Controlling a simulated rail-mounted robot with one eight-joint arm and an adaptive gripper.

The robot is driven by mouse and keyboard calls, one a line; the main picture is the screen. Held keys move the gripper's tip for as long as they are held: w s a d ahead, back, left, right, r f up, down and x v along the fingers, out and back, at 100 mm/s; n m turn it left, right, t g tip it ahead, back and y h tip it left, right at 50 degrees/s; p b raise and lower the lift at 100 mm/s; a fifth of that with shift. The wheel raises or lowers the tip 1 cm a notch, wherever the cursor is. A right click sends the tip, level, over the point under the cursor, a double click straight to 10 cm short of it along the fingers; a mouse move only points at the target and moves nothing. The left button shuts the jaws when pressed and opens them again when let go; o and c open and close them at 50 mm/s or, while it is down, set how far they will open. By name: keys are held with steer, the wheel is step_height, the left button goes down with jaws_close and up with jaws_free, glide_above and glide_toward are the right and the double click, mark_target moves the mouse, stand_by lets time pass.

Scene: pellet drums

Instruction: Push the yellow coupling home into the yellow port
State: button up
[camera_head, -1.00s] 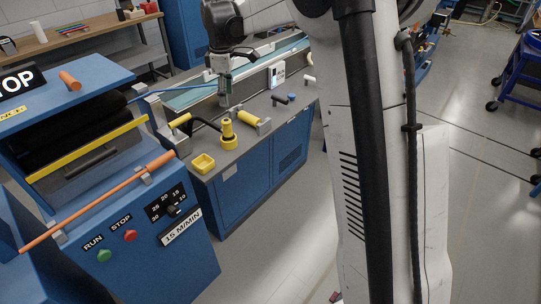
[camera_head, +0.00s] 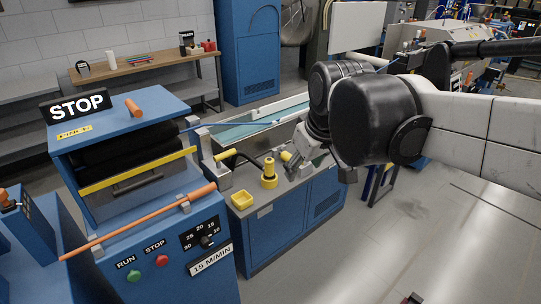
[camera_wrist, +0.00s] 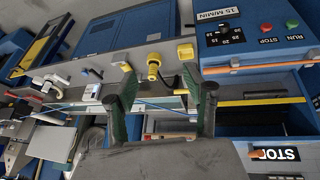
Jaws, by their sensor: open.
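A yellow upright fitting with a wide base (camera_head: 269,175) stands on the grey bench top; it shows in the wrist view (camera_wrist: 154,68) with a black hose beside it. A yellow-ended cylinder (camera_head: 227,154) lies level at the bench's left, by a grey block, the black hose running from it. Another yellow piece (camera_head: 286,156) sits behind, partly hidden by my arm. I cannot tell which is coupling and which port, nor how far anything is seated. My gripper (camera_wrist: 163,97) is open and empty, fingers apart, away from the yellow parts; its tips are unclear in the head view.
A yellow open box (camera_head: 242,200) sits at the bench's front left corner. The blue machine (camera_head: 150,240) with an orange bar (camera_head: 150,218) stands left. A water trough (camera_head: 262,124) with a blue line runs behind the bench.

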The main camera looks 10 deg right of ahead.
steer(key=s+f+m+t, duration=0.2)
steer(key=s+f, duration=0.3)
steer(key=s, duration=0.5)
steer(key=shift+s+f+m, duration=0.25)
steer(key=shift+s+m, duration=0.15)
steer(key=shift+m, duration=0.5)
steer(key=shift+f+b, duration=0.7)
